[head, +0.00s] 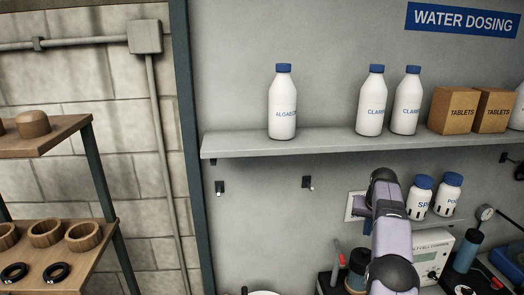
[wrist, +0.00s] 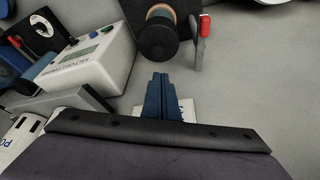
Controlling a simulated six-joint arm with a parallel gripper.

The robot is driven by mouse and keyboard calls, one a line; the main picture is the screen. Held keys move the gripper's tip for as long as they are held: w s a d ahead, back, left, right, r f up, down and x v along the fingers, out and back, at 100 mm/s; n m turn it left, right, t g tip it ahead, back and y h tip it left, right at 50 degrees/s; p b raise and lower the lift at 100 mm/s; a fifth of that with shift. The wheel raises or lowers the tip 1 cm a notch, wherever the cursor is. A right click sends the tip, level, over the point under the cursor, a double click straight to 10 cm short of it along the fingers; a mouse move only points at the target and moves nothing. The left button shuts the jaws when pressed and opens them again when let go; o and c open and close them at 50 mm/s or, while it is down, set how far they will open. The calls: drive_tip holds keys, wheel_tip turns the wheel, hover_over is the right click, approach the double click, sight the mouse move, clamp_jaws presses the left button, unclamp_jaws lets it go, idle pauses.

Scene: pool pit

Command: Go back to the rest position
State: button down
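My gripper (wrist: 160,78) shows in the wrist view as two blue fingers. They lie close together with no clear gap and nothing seen between them. A pale wall or bench surface is behind them, with a small white plate (wrist: 184,108) partly hidden by the fingers. In the head view my arm rises at the lower right, in front of the wall below the shelf.
A grey shelf (head: 330,142) holds white bottles (head: 283,105) and brown tablet boxes (head: 453,108). A wooden rack (head: 40,233) stands left. The wall at centre is mostly clear.

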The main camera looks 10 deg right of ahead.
drive_tip(key=s+a+f+n+g+y+b, duration=0.1)
drive_tip(key=s+a+f+b, duration=0.2)
drive_tip(key=s+a, duration=0.55)
drive_tip(key=s+a+f+n+g+b, duration=0.1)
drive_tip(key=s+a+f+n+b, duration=0.3)
drive_tip(key=a, duration=0.7)
drive_tip(key=s+a+f, duration=0.3)
drive_tip(key=s, duration=0.6)
drive_tip(key=s+a+f+g+b, duration=0.1)
drive_tip(key=s+a+f, duration=0.2)
drive_tip(key=s, duration=0.6)
drive_tip(key=s+a+f+g+b, duration=0.1)
drive_tip(key=s+a+f, duration=0.2)
drive_tip(key=s, duration=0.6)
drive_tip(key=shift+y, duration=0.4)
drive_tip(key=shift+w, duration=0.1)
